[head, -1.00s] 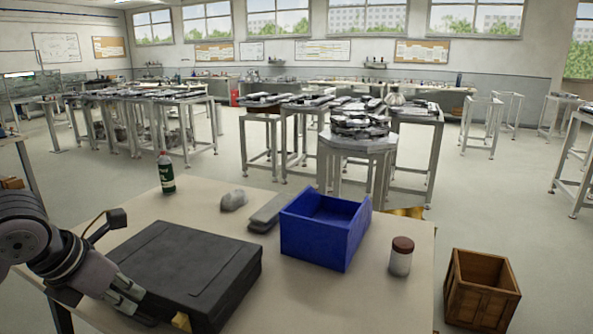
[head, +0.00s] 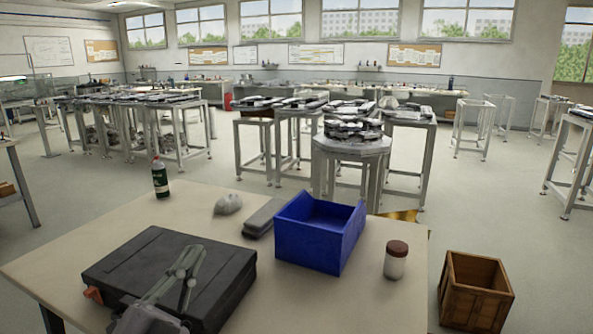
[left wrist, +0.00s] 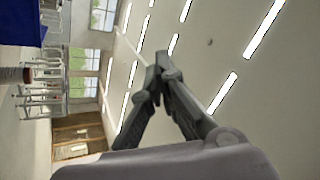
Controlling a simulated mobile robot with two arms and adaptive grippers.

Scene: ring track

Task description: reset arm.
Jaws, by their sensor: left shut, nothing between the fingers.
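My left gripper (head: 192,256) shows at the lower left of the head view, with its grey fingers over the black case (head: 150,262). Its fingers are closed together and hold nothing. In the left wrist view the fingertips (left wrist: 161,62) meet, with the ceiling and its long lights behind them. The wrist view is turned sideways. My right gripper is not in view.
A wooden crate (head: 476,290) stands right of the table.

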